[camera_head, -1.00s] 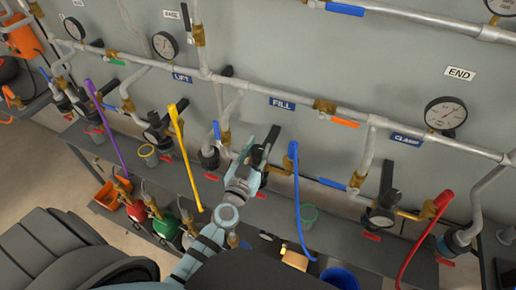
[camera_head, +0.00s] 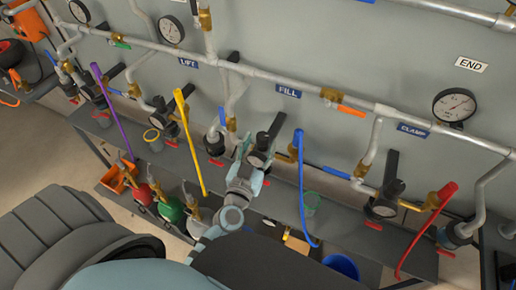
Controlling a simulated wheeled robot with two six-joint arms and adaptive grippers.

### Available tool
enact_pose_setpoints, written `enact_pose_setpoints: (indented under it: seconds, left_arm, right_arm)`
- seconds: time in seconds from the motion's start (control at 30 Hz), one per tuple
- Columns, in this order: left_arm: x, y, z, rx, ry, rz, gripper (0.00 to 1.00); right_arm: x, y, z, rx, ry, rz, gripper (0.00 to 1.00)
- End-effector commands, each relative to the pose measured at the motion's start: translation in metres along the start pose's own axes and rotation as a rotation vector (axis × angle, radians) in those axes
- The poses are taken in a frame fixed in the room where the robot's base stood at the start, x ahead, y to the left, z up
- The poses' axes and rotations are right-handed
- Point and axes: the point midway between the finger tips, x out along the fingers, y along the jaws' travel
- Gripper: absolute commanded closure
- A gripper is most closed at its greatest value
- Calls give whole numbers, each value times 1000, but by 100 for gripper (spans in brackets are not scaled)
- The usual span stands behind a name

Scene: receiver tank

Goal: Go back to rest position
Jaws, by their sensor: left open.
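My left gripper (camera_head: 247,160) is at the lower middle of the head view, with its light blue-grey fingers apart. It is just left of a black-handled valve (camera_head: 262,150) below the FILL label (camera_head: 288,91). A finger overlaps the valve in the picture; I cannot tell whether they touch. I see nothing held in the gripper. My left arm (camera_head: 228,222) reaches up from the bottom of the view. My right gripper is not in view.
Hoses hang around the arm: yellow (camera_head: 189,140), blue (camera_head: 304,190) and red (camera_head: 425,232). Grey pipes (camera_head: 240,68) and pressure gauges (camera_head: 453,105) line the wall. A dark shelf (camera_head: 345,225) runs below. Small red, green and white tanks (camera_head: 171,209) stand lower left.

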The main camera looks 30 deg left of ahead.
Motion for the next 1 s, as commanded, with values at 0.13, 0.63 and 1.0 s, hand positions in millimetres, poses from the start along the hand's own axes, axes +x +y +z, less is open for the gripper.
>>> enact_pose_setpoints:
  seconds: [0.13,0.63,1.0]
  left_arm:
    - [-28,0,0,0,-2,-1,48]
    - [-37,0,0,0,0,1,48]
    - [-78,56,24,62,-301,410,48]
  right_arm:
    - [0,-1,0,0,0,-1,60]
    - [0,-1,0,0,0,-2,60]
    - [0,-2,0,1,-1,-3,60]
